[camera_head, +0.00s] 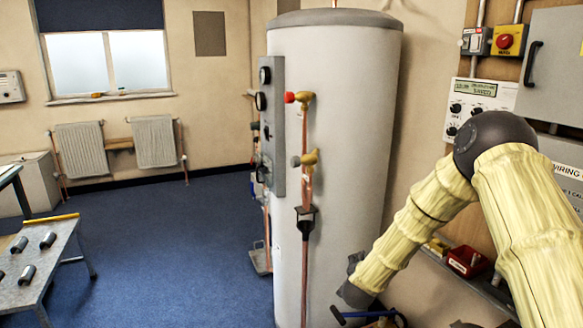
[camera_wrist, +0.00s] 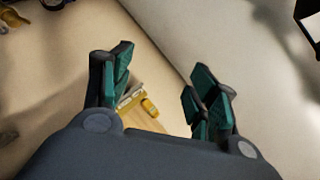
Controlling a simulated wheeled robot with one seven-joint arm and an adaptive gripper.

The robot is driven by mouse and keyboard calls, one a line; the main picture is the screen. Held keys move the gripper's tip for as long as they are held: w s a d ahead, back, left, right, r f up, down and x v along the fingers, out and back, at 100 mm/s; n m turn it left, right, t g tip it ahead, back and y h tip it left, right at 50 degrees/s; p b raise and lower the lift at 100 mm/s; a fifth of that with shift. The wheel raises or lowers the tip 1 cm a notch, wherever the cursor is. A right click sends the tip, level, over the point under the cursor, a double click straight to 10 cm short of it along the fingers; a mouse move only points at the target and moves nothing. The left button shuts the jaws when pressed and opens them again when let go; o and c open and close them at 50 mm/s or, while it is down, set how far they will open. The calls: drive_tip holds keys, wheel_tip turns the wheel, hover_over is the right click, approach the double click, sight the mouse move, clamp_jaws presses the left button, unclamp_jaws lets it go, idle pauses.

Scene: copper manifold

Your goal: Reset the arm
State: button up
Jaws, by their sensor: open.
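My gripper (camera_wrist: 162,62) is open in the wrist view, with its teal-padded fingers spread apart and nothing between them. In the head view my arm, in a pale yellow sleeve, comes in from the right, bends at a dark elbow and slopes down to the left. The fingers cannot be made out clearly in the head view.
A wall panel with a grey control box (camera_head: 482,102) and a red button (camera_head: 505,41) is behind my arm. A red bin (camera_head: 468,262) is below it. A metal bench (camera_head: 60,262) with dark cylindrical parts stands at left. Blue floor (camera_head: 180,255) between is clear.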

drive_tip(key=s+a+f+n+g+y+p, duration=0.1)
drive_tip(key=s+f+n+g, duration=0.15)
drive_tip(key=s+f, duration=0.55)
drive_tip(key=s+f+n+g+y+p, duration=0.1)
drive_tip(key=s+f+n+g, duration=0.3)
drive_tip(key=s, duration=0.7)
drive_tip(key=s+a+f+n+y+p, duration=0.1)
drive_tip(key=s+f+n, duration=0.1)
drive_tip(key=s+f, duration=0.65)
drive_tip(key=s+d+n+g+y+p, duration=0.1)
drive_tip(key=s+n+g, duration=0.5)
drive_tip(key=s, duration=2.5)
drive_tip(key=shift+s+d+f+n+p, duration=0.25)
drive_tip(key=shift+d+f+n+p, duration=0.05)
drive_tip(key=shift+f+n, duration=0.1)
